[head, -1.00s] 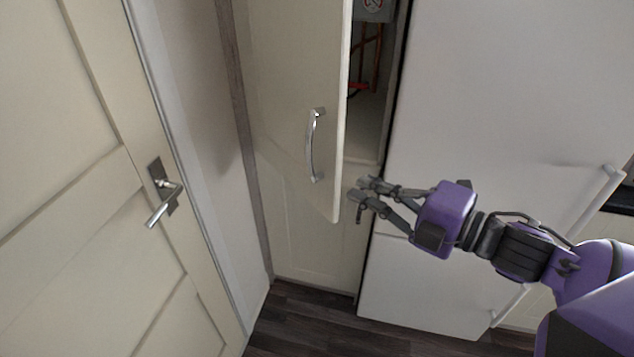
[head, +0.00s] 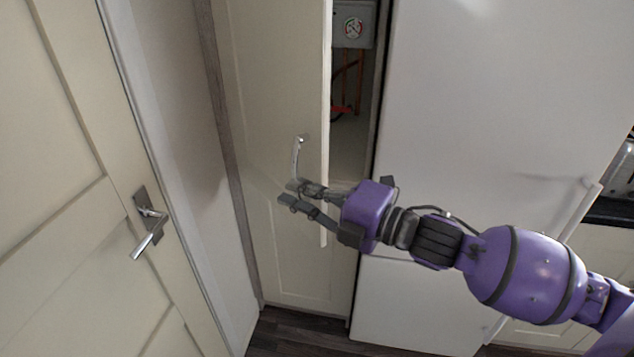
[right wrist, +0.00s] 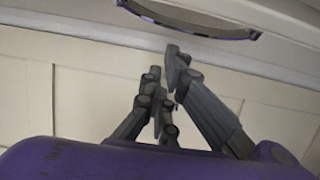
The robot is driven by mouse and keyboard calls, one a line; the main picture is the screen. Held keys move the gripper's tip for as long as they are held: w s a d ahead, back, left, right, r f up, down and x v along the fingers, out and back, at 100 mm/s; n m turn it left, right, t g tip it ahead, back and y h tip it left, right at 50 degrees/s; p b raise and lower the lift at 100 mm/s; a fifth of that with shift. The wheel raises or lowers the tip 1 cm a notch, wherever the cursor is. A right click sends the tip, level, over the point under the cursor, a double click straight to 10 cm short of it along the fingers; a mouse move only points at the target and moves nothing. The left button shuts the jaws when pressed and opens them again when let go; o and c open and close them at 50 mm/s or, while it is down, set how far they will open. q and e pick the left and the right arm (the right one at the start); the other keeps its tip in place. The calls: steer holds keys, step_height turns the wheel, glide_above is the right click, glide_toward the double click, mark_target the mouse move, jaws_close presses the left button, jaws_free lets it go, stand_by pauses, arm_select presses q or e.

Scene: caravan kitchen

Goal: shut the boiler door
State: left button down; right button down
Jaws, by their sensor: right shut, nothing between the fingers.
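The boiler door (head: 268,85) is a cream panel standing ajar in the middle of the head view. Its free edge is on the right, with the boiler compartment (head: 350,130) open behind it. A curved metal handle (head: 297,152) is on its outer face. My right gripper (head: 288,192) is shut and empty in front of the door, over the handle's lower end. The right wrist view shows the gripper's fingers (right wrist: 165,65) below the handle (right wrist: 190,20); a gap shows between them and the handle. Contact with the door is unclear. My left gripper is out of view.
A closed room door (head: 85,200) with a lever handle (head: 148,225) stands at left. A large pale cabinet front (head: 480,110) with a bar handle (head: 575,225) is at right. Dark wooden floor (head: 290,335) shows below.

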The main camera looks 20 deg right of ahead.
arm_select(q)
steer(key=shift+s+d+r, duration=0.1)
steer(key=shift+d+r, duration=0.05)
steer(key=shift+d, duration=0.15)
arm_select(e)
steer(key=d, duration=0.3)
steer(key=shift+w+d, duration=0.25)
steer(key=shift+w, duration=0.15)
